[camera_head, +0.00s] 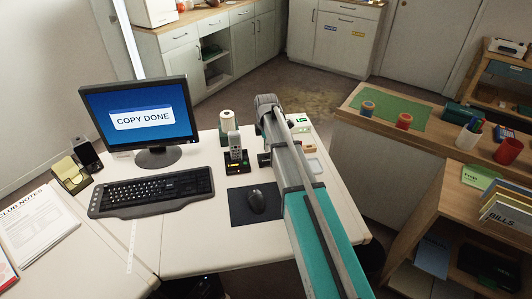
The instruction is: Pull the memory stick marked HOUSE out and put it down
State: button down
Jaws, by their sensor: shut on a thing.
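The screen of the monitor (135,112) on the white desk reads COPY DONE. My arm reaches over the desk from the bottom right, and its far end is beyond the mouse mat. My gripper is hidden behind the arm, so its jaws and what is between them do not show. I cannot make out the memory stick marked HOUSE. A pale box with a green light (299,122) stands at the back right of the desk, partly behind the arm. A dark stand (236,166) with lit spots holds an upright grey handset left of the arm.
A keyboard (152,190) lies before the monitor, and a mouse (257,201) rests on a dark mat (240,213). A paper roll (226,119) stands behind. The desk (185,235) is clear at the front. A wooden counter with a green mat (392,110) is at right.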

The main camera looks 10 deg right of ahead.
jog(key=shift+r+p, duration=0.55)
jog(key=shift+r, duration=0.15)
jog(key=shift+r, duration=0.15)
jog(key=s+d+r+m+p, duration=0.3)
jog(key=s+d, duration=0.3)
jog(key=s, duration=0.4)
jog(key=s+d+r+m+p, duration=0.4)
jog(key=s+d+m, duration=0.2)
jog(key=s, duration=0.4)
jog(key=shift+d, duration=0.2)
jog(key=w+f+b, duration=0.3)
jog(key=w, duration=0.1)
jog(key=w+d+f+b, duration=0.1)
jog(key=w+f+b, duration=0.1)
jog(key=w+f, duration=0.1)
jog(key=w+d+f+b, duration=0.1)
jog(key=w+f+b, duration=0.2)
jog(key=w, duration=0.2)
jog(key=shift+w+d+b, duration=0.25)
jog(key=shift+w+b, duration=0.1)
jog(key=shift+w, duration=0.05)
